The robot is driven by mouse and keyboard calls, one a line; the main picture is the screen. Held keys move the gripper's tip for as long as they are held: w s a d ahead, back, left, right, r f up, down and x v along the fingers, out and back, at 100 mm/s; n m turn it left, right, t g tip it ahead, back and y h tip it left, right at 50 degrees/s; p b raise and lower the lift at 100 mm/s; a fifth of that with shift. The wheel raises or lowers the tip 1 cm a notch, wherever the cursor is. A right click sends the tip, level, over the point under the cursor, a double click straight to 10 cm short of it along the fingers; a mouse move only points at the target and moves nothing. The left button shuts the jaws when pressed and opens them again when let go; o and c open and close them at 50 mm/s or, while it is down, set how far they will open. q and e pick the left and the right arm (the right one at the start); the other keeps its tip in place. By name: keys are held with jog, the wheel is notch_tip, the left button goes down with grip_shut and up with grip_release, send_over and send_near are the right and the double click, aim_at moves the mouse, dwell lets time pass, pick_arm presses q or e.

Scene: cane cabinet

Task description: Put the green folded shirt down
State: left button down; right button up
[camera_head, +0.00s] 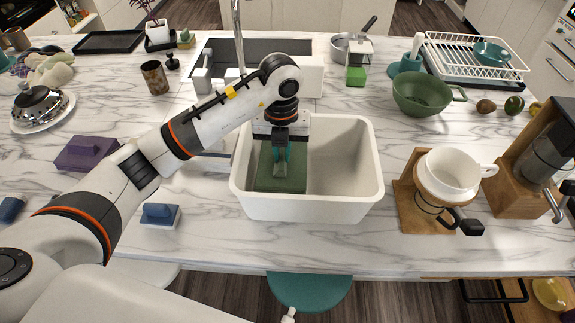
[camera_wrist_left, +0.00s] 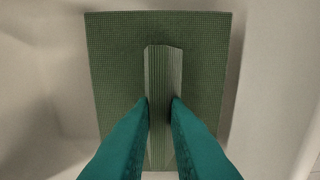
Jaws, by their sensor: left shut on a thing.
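The green folded shirt (camera_head: 268,176) is a flat green block with a raised ridge, inside the left part of a white open bin (camera_head: 350,207). My left gripper (camera_head: 281,165) reaches down into the bin with its teal fingers shut on the ridge of the shirt. In the left wrist view the green folded shirt (camera_wrist_left: 115,60) fills the middle, and the fingers of my left gripper (camera_wrist_left: 161,105) press on both sides of the ridge. I cannot tell whether the shirt touches the bin floor. My right gripper is not in view.
A purple folded item (camera_head: 88,152) and a blue one (camera_head: 160,214) lie left of the bin. A coffee dripper stand (camera_head: 412,190) and a green colander (camera_head: 421,95) stand to the right. The sink (camera_head: 310,75) is behind. The right part of the bin is empty.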

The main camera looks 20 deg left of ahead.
aim_at(282, 165)
pick_arm(q)
jog(key=shift+f, duration=0.7)
notch_tip(282, 165, down, 3)
jog(key=shift+f+p, duration=0.1)
jog(key=shift+p, duration=0.55)
jog(key=shift+f, duration=0.3)
jog(key=c, duration=1.4)
grip_release()
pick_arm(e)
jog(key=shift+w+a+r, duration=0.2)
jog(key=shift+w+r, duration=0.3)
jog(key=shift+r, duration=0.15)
